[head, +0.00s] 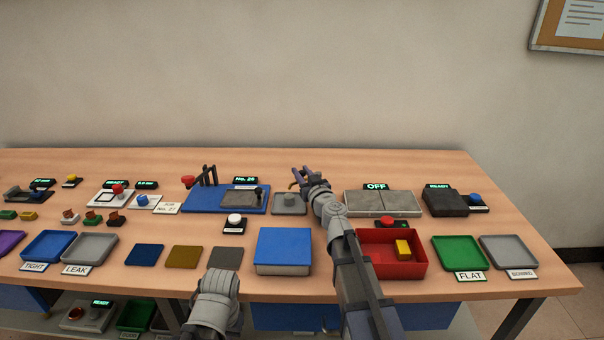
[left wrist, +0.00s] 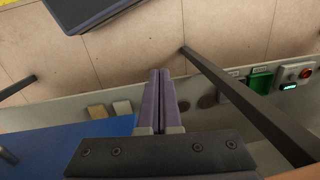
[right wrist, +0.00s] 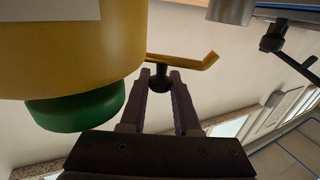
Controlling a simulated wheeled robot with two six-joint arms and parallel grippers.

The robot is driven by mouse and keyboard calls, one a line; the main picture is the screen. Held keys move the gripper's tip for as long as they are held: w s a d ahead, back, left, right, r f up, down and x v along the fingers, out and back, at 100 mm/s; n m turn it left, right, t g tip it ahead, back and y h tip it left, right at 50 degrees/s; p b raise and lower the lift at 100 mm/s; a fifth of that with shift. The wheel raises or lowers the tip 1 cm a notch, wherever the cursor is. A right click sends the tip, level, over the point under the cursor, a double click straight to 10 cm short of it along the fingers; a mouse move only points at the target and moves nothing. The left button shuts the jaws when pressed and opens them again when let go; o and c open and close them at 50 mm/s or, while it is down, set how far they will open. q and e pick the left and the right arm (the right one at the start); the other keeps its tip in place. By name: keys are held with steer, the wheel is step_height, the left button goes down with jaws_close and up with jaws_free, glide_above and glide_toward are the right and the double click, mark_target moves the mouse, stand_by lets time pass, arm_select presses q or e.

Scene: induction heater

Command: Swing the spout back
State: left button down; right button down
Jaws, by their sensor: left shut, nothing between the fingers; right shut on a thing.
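The spout (right wrist: 200,62) looks like a bent yellow-orange bar with a dark round knob (right wrist: 160,76) under it in the right wrist view. My right gripper (right wrist: 160,74) is shut on that knob, one purple finger on each side. In the head view my right gripper (head: 301,174) is above the back of the table, and only a small orange-brown bit (head: 292,184) shows beside it. My left gripper (left wrist: 160,72) is shut and empty, pointing down past the table's front. Its fingers are hidden in the head view, where only my left arm shows.
A large yellow body with a green base (right wrist: 70,60) is close on the left of the right wrist view; a silver cylinder (right wrist: 232,10) is at upper right.

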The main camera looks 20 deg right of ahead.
steer(key=shift+w+h, duration=0.15)
steer(key=shift+h, duration=0.15)
stand_by(0.7)
steer(key=m+h, duration=0.1)
steer(key=w+m+h, duration=0.1)
steer(key=h, duration=0.1)
steer(key=m+h, duration=0.1)
steer(key=shift+w+a, duration=0.3)
steer(key=shift+w, duration=0.05)
steer(key=shift+w+d+m+g+h, duration=0.1)
steer(key=shift+w+m+g+h, duration=0.25)
steer(key=shift+m+h, duration=0.55)
steer(key=shift+w+d+m+g+h, duration=0.1)
steer(key=shift+w+m+g+h, duration=0.3)
steer(key=shift+h, duration=0.8)
steer(key=shift+s, duration=0.15)
steer(key=c, duration=0.7)
jaws_free()
steer(key=shift+o, duration=0.2)
steer(key=shift+r, duration=0.1)
